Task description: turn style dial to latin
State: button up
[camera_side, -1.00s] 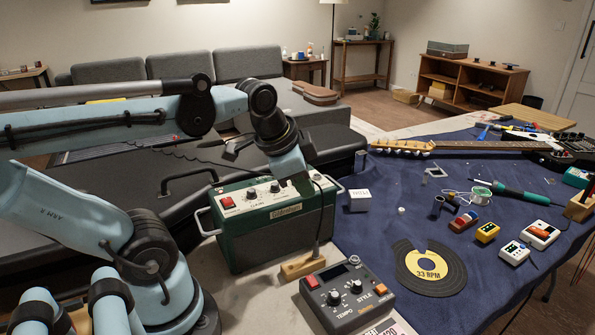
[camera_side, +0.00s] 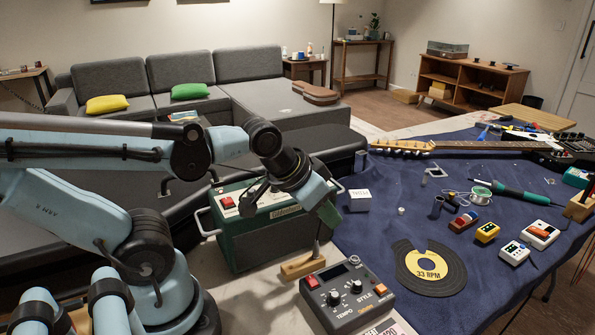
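The dark grey rhythm box (camera_side: 350,312) lies at the front of the table. Its style dial (camera_side: 356,286) is a black knob beside the word STYLE, right of the similar tempo dial (camera_side: 334,298). The style dial's setting is too small to read. My gripper (camera_side: 328,213) is at the end of my arm, above and behind the box, in front of the green amplifier. It is apart from the dial and points down to the right. Its fingers are too small and edge-on to show whether they are open or shut.
The green amplifier (camera_side: 245,240) stands behind the box, with a wooden block (camera_side: 302,265) and thin upright between them. A record (camera_side: 430,268), small pedals (camera_side: 514,253) and tools lie on the blue cloth (camera_side: 375,235) to the right. Space above the box is clear.

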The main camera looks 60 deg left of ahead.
aim_at(358, 283)
jog(key=d+n+g, duration=0.2)
jog(key=w+d+r+n+g, duration=0.1)
jog(key=d+n+g, duration=0.1)
jog(key=w+d+r+n+g, duration=0.1)
jog(key=d+n, duration=0.2)
jog(key=shift+w+d+r+g, duration=0.1)
jog(key=shift+w+g, duration=0.05)
jog(key=shift+g, duration=0.25)
jog(key=shift+n+g, duration=0.5)
jog(key=shift+n, duration=0.3)
jog(key=shift+d+f, duration=0.2)
jog(key=shift+f, duration=1.8)
jog(key=shift+d+f, duration=0.25)
jog(key=shift+f, duration=1.7)
jog(key=shift+d+f, duration=0.2)
jog(key=shift+f, duration=1.8)
grip_shut()
